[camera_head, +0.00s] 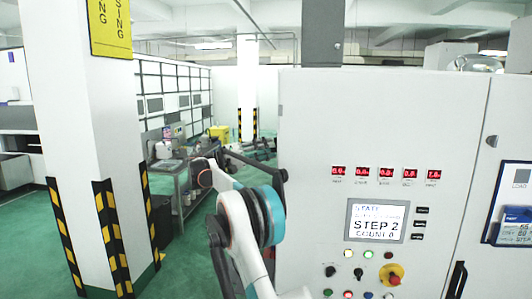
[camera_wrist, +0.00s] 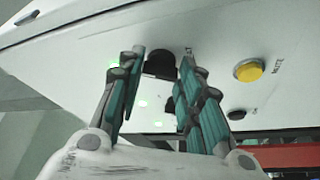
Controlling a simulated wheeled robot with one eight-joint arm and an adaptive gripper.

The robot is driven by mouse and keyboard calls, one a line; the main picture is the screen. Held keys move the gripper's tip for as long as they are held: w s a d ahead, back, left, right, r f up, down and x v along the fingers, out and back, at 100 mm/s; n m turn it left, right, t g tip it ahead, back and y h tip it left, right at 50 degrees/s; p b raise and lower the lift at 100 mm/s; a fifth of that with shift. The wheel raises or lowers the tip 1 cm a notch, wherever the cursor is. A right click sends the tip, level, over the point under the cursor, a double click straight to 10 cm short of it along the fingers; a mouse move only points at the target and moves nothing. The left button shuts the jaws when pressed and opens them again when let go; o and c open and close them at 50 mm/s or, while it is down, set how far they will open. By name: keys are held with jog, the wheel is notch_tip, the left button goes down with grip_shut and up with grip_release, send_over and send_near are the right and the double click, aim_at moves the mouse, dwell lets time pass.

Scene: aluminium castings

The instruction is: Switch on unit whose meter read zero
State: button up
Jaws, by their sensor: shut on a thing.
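In the wrist view my gripper (camera_wrist: 162,64) has its two teal-lined fingers on either side of a black knob (camera_wrist: 160,63) on a white panel, shut on it. Its label is mostly hidden. In the head view the white cabinet (camera_head: 310,120) carries a row of small red digital meters (camera_head: 386,172); their digits are too small to read surely. A screen (camera_head: 377,221) below shows "STEP 2" and "COUNT 0". Black rotary knobs (camera_head: 358,273) sit low on the panel. My gripper's fingers do not show clearly in the head view.
A yellow button (camera_wrist: 249,70) and a second black control (camera_wrist: 237,114) are right of my fingers. A red and yellow emergency stop (camera_head: 393,276) is on the panel. A striped white pillar (camera_head: 85,130) stands left, with green floor (camera_head: 180,255) between.

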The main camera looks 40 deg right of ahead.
jog(key=shift+f+m, duration=0.15)
jog(key=shift+m, duration=0.15)
jog(key=o, duration=1.1)
jog(key=shift+c, duration=0.2)
jog(key=v, duration=1.2)
jog(key=shift+f+b, duration=0.1)
jog(key=shift+b, duration=0.25)
